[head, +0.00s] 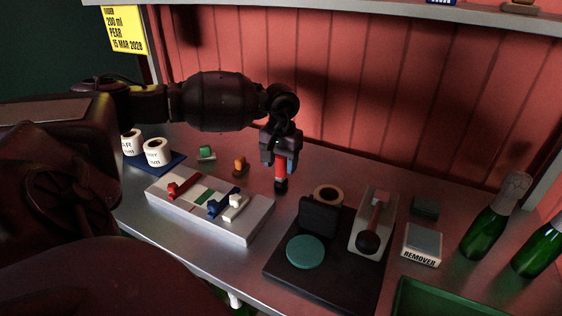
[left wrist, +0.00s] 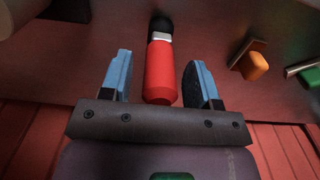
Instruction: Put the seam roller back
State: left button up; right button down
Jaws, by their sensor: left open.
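A red-handled tool (head: 281,174) with a grey collar and a black end stands upright on the table behind the black mat; it looks like the seam roller. In the left wrist view the red handle (left wrist: 160,75) lies between the two blue-padded fingers, with a visible gap on each side. My left gripper (head: 280,165) points down over it and is open around the handle. What the black end rests on is hard to tell. My right gripper is not in view.
A pale rack (head: 235,229) holding red, green, blue and white pieces is at left. Orange (head: 240,166) and green (head: 206,153) items stand behind it. A black mat (head: 284,268) bears a teal disc. A remover box (head: 422,245) and green bottles (head: 490,226) are at right.

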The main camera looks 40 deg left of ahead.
pick_arm(q)
notch_tip(320, 180, up, 12)
jog(key=shift+r, duration=0.2)
dwell(0.4)
jog(key=shift+s+f, duration=0.1)
dwell(0.5)
